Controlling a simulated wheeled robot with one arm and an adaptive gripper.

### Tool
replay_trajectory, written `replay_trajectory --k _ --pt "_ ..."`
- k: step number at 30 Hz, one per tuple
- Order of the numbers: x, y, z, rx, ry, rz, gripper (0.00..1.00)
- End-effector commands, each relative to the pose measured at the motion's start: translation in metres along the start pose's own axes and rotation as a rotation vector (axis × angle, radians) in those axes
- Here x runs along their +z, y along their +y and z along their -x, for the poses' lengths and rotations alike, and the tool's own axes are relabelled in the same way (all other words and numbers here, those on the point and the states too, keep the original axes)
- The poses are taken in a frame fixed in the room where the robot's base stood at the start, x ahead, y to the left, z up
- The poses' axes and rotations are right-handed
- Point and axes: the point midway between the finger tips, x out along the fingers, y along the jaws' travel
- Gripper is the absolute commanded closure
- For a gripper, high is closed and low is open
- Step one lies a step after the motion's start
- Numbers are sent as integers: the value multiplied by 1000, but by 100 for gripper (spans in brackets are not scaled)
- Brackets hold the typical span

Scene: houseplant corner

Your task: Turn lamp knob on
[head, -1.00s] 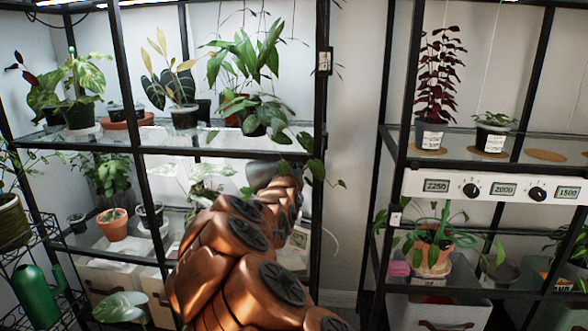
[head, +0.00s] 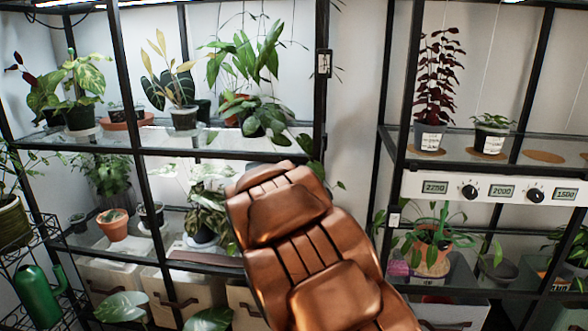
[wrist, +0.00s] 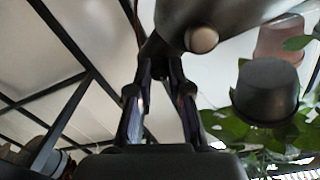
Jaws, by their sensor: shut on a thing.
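Black dials, a left knob (head: 470,192) and a right knob (head: 536,195), sit on a white panel (head: 415,187) with number displays, under the right shelf, in the head view. I cannot tell which knob is the lamp's. My gripper is hidden behind my copper arm in the head view, to the left of this panel. In the wrist view my gripper (wrist: 158,66) has its fingers shut on a dark piece at their tips, which I cannot identify. A grey rounded body (wrist: 212,14) with a small copper-coloured disc (wrist: 203,40) is close beyond the fingertips.
Potted plants crowd the left rack (head: 225,138). A dark grey pot (wrist: 265,92) with leaves appears upside down at the right of the wrist view. A green watering can (head: 38,295) stands at lower left. A wall gap separates the two racks.

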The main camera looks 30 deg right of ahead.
Motion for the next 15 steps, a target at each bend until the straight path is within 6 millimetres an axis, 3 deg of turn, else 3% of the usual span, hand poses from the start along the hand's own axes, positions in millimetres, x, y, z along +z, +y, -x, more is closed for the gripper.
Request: replay_trajectory --k 15 --pt "2 -1 1 -6 -14 -421 100"
